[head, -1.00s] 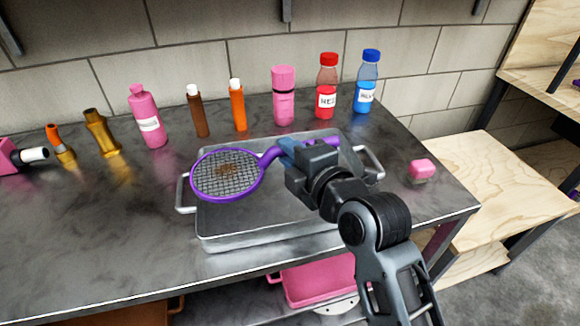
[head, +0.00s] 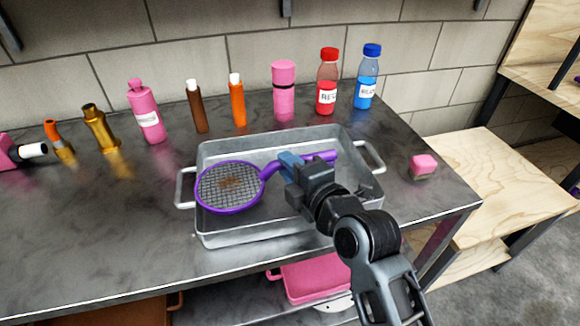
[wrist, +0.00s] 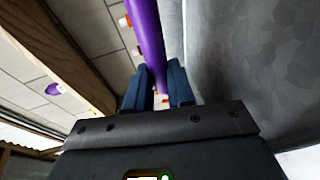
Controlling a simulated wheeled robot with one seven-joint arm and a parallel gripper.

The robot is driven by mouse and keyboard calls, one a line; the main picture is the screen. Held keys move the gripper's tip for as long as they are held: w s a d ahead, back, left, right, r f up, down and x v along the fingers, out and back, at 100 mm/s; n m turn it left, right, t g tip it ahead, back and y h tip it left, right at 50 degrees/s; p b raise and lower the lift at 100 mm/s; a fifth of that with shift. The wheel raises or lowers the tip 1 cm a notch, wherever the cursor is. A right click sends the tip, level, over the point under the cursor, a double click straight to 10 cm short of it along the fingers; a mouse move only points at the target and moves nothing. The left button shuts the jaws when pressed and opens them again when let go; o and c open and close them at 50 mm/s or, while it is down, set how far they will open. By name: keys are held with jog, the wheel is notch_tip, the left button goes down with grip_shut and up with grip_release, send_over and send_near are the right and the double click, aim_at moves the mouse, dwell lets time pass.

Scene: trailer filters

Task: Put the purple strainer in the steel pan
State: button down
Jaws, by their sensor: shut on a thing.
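The purple strainer (head: 230,187) has a round mesh head with a brown patch on it. Its purple handle also shows in the wrist view (wrist: 147,40), running between the fingers. The steel pan (head: 215,235) is a rectangular tray with two side handles on the dark counter. My gripper (head: 289,165) is shut on the strainer's handle. The strainer's head is over the left part of the pan, seemingly at about rim height. I cannot tell whether it touches the pan. My gripper hides part of the handle and the pan's right side.
Several bottles stand behind the pan along the wall, including a red one (head: 327,85) and a blue one (head: 367,80). A pink block (head: 423,166) sits to the right of the pan. A pink container (head: 315,278) is on the shelf below.

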jog(key=c, duration=1)
grip_release()
jog(key=v, duration=1.2)
jog(key=shift+d+r, duration=0.1)
jog(key=shift+r, duration=0.2)
